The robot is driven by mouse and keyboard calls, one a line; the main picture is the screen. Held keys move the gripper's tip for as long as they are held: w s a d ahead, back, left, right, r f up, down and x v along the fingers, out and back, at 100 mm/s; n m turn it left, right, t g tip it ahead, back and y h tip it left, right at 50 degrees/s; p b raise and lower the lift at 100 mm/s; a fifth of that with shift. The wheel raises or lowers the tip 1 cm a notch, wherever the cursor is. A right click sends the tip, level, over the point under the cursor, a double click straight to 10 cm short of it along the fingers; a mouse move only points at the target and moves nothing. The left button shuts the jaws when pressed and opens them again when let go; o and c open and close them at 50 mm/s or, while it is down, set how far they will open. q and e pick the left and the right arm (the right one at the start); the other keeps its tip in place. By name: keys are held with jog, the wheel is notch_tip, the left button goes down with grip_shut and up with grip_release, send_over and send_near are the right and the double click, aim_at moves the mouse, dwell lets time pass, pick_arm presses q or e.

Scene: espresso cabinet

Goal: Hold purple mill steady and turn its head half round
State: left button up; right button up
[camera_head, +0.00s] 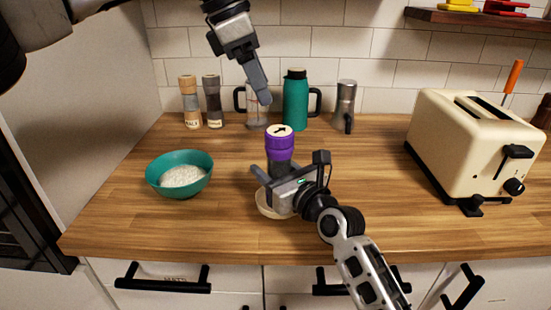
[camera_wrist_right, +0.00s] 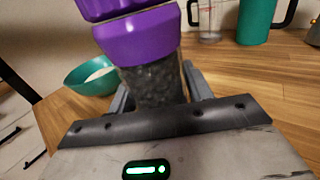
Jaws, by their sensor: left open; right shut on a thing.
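The purple mill (camera_head: 280,147) stands upright on the wooden counter, with a purple head and a dark arrow on its pale top. In the right wrist view its clear body (camera_wrist_right: 155,85) with dark contents sits between the fingers. My right gripper (camera_head: 268,178) is shut on this body below the purple head. My left gripper (camera_head: 262,95) is open and empty, above and behind the mill, apart from its head. In the head view its fingers overlap the glass jug behind, and the gap between them is hard to see.
A teal bowl (camera_head: 180,178) of white grains is left of the mill. A pale dish (camera_head: 268,207) sits under my right gripper. Salt and pepper mills, a glass jug (camera_head: 253,112), a teal flask (camera_head: 296,100) and a metal pot (camera_head: 345,104) line the wall. A cream toaster (camera_head: 460,145) stands right.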

pick_arm(q)
jog(key=d+f, duration=0.1)
jog(key=d+f+m+h, duration=0.1)
jog(key=d, duration=0.1)
jog(key=d+f+h, duration=0.1)
jog(key=d+f, duration=0.1)
jog(key=shift+s+d+m, duration=0.1)
jog(key=shift+s+m, duration=0.2)
jog(key=shift+s, duration=0.1)
jog(key=s+d+f+t+h, duration=0.1)
jog(key=s+d+h, duration=0.2)
jog(key=d+h, duration=0.3)
jog(key=s+d+f+h, duration=0.1)
jog(key=s+d+h, duration=0.25)
jog(key=d, duration=0.35)
jog(key=n+t+y, duration=1)
jog(key=n+t, duration=0.5)
jog(key=t, duration=0.1)
send_near(282, 126)
jog(key=x, duration=1)
jog(key=shift+f, duration=0.4)
